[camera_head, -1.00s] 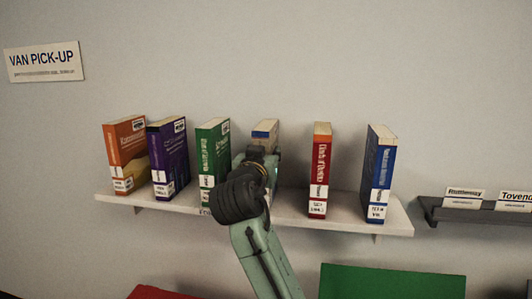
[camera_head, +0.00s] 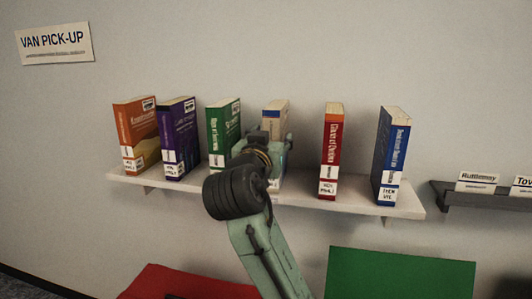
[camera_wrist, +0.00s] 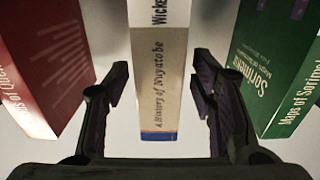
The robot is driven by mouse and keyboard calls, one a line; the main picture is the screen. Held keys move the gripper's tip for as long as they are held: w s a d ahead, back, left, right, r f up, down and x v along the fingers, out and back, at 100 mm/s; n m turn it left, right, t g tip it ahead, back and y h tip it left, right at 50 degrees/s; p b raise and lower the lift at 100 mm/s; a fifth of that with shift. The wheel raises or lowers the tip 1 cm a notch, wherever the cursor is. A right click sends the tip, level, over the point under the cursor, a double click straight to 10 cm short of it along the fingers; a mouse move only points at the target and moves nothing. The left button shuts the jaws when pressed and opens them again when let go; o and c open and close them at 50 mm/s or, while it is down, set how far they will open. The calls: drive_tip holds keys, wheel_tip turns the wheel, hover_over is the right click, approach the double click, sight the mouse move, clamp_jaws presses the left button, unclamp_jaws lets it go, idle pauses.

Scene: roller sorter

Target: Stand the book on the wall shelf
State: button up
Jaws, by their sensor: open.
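A tan book with a blue band (camera_head: 275,106) stands upright on the white wall shelf (camera_head: 318,198), between a green book and a red book. My gripper (camera_wrist: 157,85) is open, with one finger on each side of that book's spine. In the wrist view the tan spine (camera_wrist: 158,95) shows between the fingers, with gaps on both sides. In the head view my arm and gripper hide most of this book's lower part.
Orange (camera_head: 135,130), purple (camera_head: 172,140) and green (camera_head: 222,130) books stand to the left. Red (camera_head: 332,150) and blue (camera_head: 392,155) books stand to the right. A dark ledge (camera_head: 470,203) with name cards is at far right. Red (camera_head: 185,282) and green (camera_head: 400,275) surfaces lie below.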

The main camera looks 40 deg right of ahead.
drive_tip(key=b+v, duration=0.1)
drive_tip(key=v, duration=0.5)
drive_tip(key=shift+s, duration=0.2)
drive_tip(key=shift+a, duration=0.2)
